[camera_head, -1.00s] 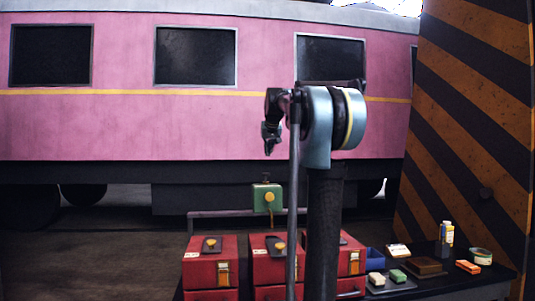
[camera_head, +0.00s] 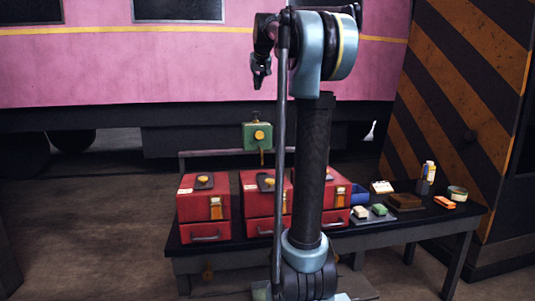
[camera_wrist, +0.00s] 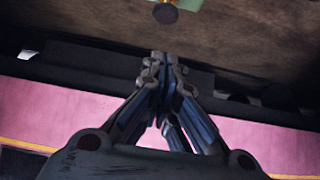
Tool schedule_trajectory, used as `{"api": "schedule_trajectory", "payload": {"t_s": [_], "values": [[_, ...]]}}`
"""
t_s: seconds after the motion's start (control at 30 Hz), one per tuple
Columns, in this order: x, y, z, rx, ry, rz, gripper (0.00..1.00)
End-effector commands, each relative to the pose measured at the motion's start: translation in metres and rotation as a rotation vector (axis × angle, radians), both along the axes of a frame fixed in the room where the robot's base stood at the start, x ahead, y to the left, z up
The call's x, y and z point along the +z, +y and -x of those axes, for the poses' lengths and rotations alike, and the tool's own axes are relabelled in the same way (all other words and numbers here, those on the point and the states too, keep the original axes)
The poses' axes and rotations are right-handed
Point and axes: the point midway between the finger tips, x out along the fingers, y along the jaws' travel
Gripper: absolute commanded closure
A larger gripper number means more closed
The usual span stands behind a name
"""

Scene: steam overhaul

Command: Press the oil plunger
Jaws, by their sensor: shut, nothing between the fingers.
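A green oiler box (camera_head: 250,143) with a yellow round knob (camera_head: 259,134) on its front stands on a grey rail behind the red boxes. A small dark plunger (camera_head: 256,114) sticks up from its top. In the wrist view, the plunger's dark round head (camera_wrist: 165,14) shows at the top edge, with part of the green box (camera_wrist: 188,5) behind it. My gripper (camera_head: 257,84) is shut and empty, pointing down, and appears above the plunger in the head view with a gap between. Its closed fingertips also show in the wrist view (camera_wrist: 159,60).
Several red toolboxes (camera_head: 203,208) stand on the dark table (camera_head: 350,240) in front of the oiler. Small cans, blocks and a brown tray (camera_head: 405,201) lie at the table's right. A pink rail car (camera_head: 100,65) stands behind; a striped pillar (camera_head: 465,90) rises at right.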

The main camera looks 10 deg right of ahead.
Motion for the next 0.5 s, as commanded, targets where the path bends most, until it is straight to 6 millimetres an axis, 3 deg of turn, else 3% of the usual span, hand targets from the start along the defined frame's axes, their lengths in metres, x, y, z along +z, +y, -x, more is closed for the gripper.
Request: {"api": "schedule_trajectory", "payload": {"t_s": [0.13, 0.5], "values": [[0.0122, 0.0007, -0.0001, 0.0, 0.001, 0.0, 1.0], [0.0078, 0.0005, -0.0042, 0.0, 0.001, 0.0, 1.0]]}}
